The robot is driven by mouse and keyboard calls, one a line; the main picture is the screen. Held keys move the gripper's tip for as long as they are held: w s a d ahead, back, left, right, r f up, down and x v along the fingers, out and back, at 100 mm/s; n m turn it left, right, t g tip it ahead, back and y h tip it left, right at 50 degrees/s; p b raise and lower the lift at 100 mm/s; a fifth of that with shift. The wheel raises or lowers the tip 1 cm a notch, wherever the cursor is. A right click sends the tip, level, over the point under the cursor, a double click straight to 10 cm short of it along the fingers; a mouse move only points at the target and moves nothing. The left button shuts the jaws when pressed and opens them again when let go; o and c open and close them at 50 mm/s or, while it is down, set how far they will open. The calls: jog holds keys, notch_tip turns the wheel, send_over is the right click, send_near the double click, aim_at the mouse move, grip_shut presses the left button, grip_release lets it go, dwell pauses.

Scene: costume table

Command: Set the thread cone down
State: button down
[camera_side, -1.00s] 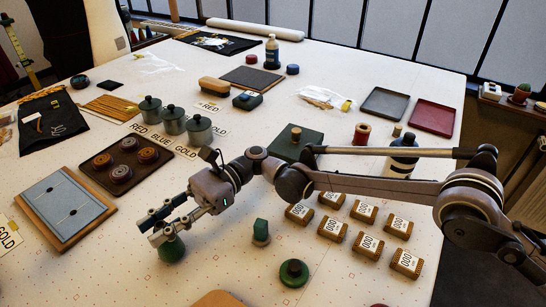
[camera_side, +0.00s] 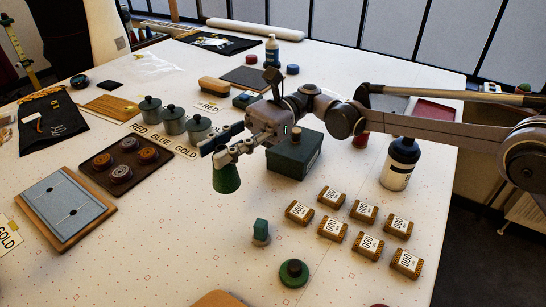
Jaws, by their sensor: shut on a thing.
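The green thread cone (camera_side: 226,179) hangs in the jaws of my gripper (camera_side: 222,156), narrow end up and wide base down. My gripper is shut on its upper part. The cone appears to be held above the white table (camera_side: 180,240), though its exact height is hard to judge. It is left of the dark green box and right of the brown tray.
A brown tray (camera_side: 104,185) with round pieces and lidded grey-green pots (camera_side: 174,121) stand to the left. A dark green box (camera_side: 290,160) and a dark bottle (camera_side: 400,165) stand to the right. Labelled blocks (camera_side: 333,228) lie front right. The table front left of centre is clear.

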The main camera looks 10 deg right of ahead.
jog(key=s+d+r+m+t, duration=0.1)
jog(key=s+d+t, duration=0.15)
jog(key=d, duration=1.25)
jog(key=s+d+m+y, duration=0.1)
jog(key=s+d+y, duration=0.1)
jog(key=s+d, duration=0.95)
jog(key=shift+t, duration=0.25)
jog(key=shift+s+a+f, duration=0.8)
jog(key=shift+a+f, duration=1.1)
jog(key=shift+f, duration=0.05)
jog(key=shift+s+a+f, duration=0.85)
jog(key=shift+a+f, duration=1)
jog(key=shift+f, duration=0.15)
jog(key=shift+s+a+f, duration=0.8)
jog(key=shift+a+f, duration=1.1)
jog(key=shift+f, duration=0.05)
jog(key=c, duration=1.1)
grip_release()
jog(key=shift+d, duration=0.1)
